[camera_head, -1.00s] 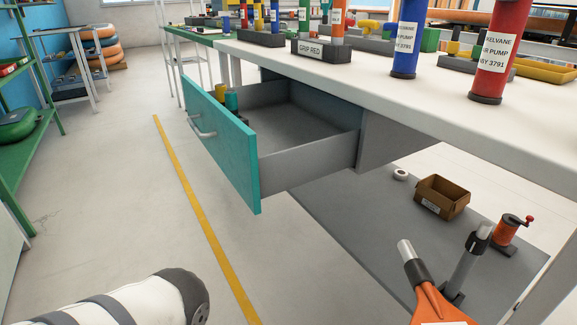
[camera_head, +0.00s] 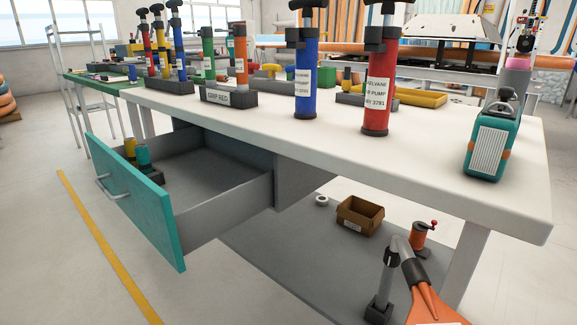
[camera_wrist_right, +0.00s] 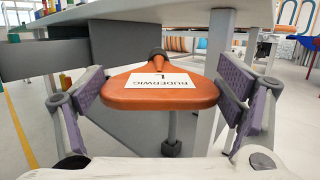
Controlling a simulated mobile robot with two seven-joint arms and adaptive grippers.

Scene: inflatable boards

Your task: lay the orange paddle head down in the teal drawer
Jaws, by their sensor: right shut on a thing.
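The orange paddle head (camera_head: 436,303) shows at the lower right of the head view, with a short grey shaft stub and black collar pointing up and left. The teal drawer (camera_head: 140,215) is pulled open under the bench, left of the paddle. Yellow and teal cylinders (camera_head: 143,156) stand in its far left corner; the rest of its floor is bare. My left gripper is out of view.
The white bench top (camera_head: 330,145) carries a blue pump (camera_head: 305,70), a red pump (camera_head: 377,90) and a teal canister (camera_head: 490,140). On the grey lower shelf (camera_head: 280,255) are a cardboard box (camera_head: 360,215), an orange hand-cranked item (camera_head: 420,237) and a grey post (camera_head: 385,285).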

